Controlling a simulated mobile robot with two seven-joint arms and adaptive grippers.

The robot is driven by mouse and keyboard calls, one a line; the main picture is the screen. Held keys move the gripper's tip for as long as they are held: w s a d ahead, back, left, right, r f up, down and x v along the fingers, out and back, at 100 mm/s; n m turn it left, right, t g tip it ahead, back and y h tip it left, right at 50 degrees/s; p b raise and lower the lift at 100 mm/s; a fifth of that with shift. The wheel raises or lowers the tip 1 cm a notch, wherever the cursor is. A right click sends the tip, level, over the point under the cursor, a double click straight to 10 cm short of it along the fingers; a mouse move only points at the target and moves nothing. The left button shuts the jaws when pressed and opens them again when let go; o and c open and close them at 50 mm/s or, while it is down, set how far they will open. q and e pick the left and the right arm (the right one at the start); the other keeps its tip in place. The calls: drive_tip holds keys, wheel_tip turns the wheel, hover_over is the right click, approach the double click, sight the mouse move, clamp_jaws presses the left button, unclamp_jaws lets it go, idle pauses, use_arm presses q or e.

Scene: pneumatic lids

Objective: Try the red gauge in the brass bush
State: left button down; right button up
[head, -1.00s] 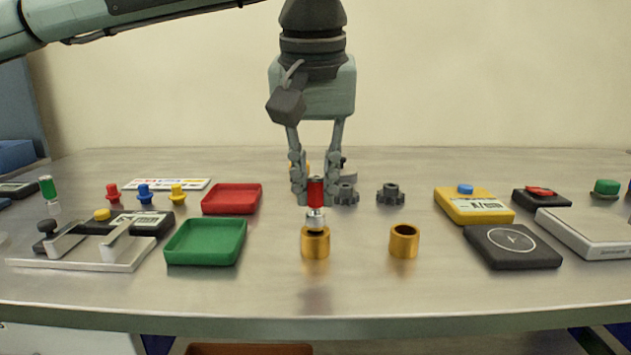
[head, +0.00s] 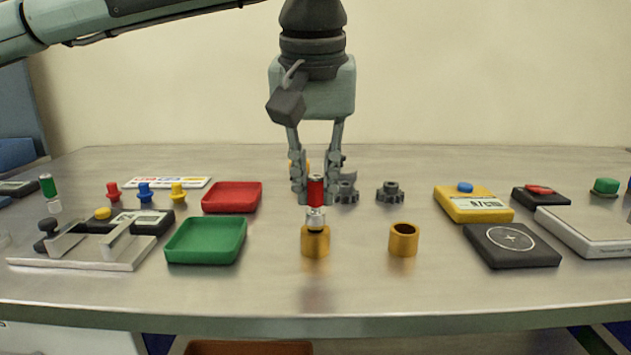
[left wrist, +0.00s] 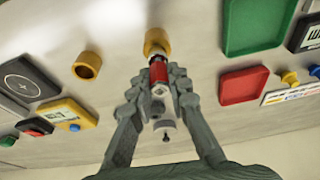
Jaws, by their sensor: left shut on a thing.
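My left gripper (head: 316,186) is shut on the red gauge (head: 316,190), a red-gripped pin with silver ends. The gauge is upright, above the left one of two brass bushes (head: 315,243). Its silver lower end meets the bush's mouth in the head view; whether it is inside or just at the rim, I cannot tell. In the left wrist view, the red gauge (left wrist: 159,73) is between the fingers, and its end is at the bush (left wrist: 157,42). The second brass bush (head: 403,240) stands empty to the right. My right gripper is not in view.
A green tray (head: 168,258) and a red tray (head: 205,210) lie left. Two dark gears (head: 390,192) stand behind. A yellow meter (head: 474,212) and a black pad (head: 511,258) lie right. The table front is clear.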

use_arm(q)
drive_tip(key=shift+f, duration=0.35)
idle(1.0)
drive_tip(key=shift+r, duration=0.3)
idle(0.5)
drive_tip(key=shift+p, duration=0.4)
idle(0.4)
drive_tip(key=shift+f, duration=0.25)
idle(1.5)
drive_tip(key=shift+r, duration=0.15)
drive_tip(key=shift+r, duration=0.1)
idle(0.5)
drive_tip(key=shift+r+p, duration=2.1)
drive_tip(key=shift+r, duration=0.4)
